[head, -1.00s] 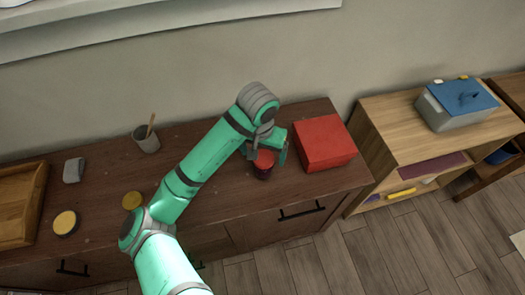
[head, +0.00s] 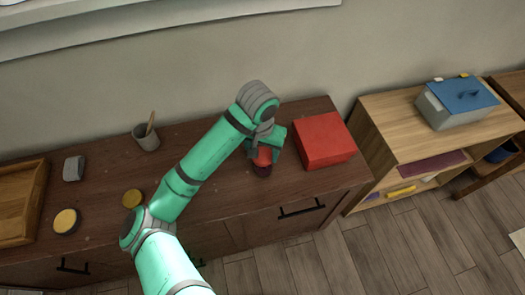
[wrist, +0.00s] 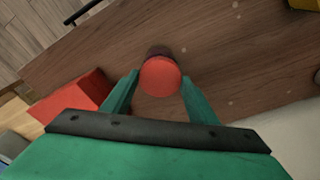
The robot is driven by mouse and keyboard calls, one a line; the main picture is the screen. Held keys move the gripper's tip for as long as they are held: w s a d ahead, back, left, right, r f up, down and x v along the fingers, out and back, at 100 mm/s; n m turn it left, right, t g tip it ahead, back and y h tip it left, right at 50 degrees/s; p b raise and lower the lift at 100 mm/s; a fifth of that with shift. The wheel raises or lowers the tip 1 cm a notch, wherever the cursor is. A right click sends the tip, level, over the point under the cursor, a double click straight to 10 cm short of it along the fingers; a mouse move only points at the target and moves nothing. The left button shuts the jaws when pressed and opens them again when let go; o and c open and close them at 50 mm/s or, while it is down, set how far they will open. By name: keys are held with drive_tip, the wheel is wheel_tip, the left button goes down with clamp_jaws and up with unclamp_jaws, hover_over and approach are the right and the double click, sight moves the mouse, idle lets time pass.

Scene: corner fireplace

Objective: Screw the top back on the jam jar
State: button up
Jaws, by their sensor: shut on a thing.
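The jam jar (head: 262,171) is dark and stands upright on the brown sideboard, left of the red box. Its red top (head: 263,158) is at the jar's mouth; whether it sits fully down on the threads I cannot tell. In the wrist view the red top (wrist: 160,77) is seen from above, with the dark side of the jar (wrist: 158,51) showing just past it. My gripper (wrist: 160,82) has one finger on each side of the top and is shut on it. In the head view my gripper (head: 265,154) partly covers the top.
The red box (head: 323,141) stands close to the right of my gripper. Sideboard space left of the jar is clear.

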drive_tip(key=shift+m, duration=1.5)
drive_tip(key=shift+m, duration=0.4)
drive_tip(key=shift+m+h, duration=0.3)
drive_tip(key=shift+m, duration=0.7)
drive_tip(key=shift+f+m+g, duration=0.1)
drive_tip(key=shift+m+g, duration=0.2)
drive_tip(key=shift+m, duration=1.3)
